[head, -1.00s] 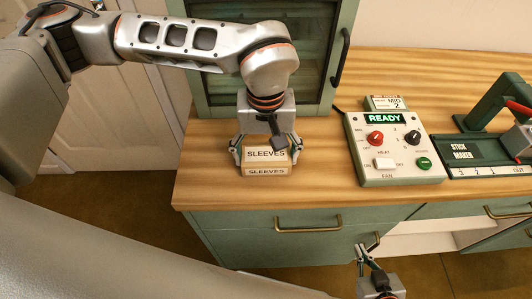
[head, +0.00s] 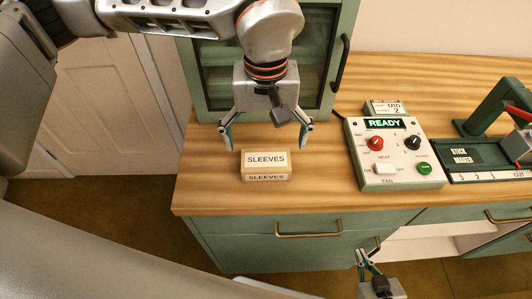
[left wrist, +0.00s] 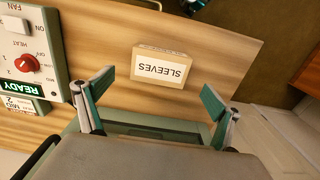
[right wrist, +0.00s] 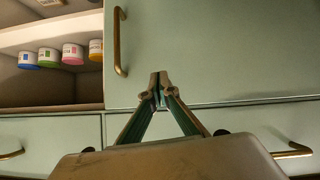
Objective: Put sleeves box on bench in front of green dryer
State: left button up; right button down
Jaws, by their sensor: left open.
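The sleeves box (head: 266,165), a small tan box with a white "SLEEVES" label, rests on the wooden bench (head: 215,190) in front of the green dryer (head: 205,60). My left gripper (head: 267,142) is open, above and behind the box, clear of it. The left wrist view shows the box (left wrist: 161,68) beyond the two spread, empty fingertips (left wrist: 155,88). My right gripper (head: 363,252) is low in front of the bench drawers. In the right wrist view its fingertips (right wrist: 159,80) meet with nothing visible between them.
A control box (head: 395,160) reading "READY" stands right of the sleeves box, with the green stick maker (head: 470,155) beyond it. Several small jars (right wrist: 60,55) stand on a shelf below. The bench left of the sleeves box is clear.

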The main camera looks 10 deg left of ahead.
aim_at(266, 160)
pick_arm(q)
notch_tip(266, 160, up, 5)
jog(key=shift+r, duration=0.1)
dwell(0.7)
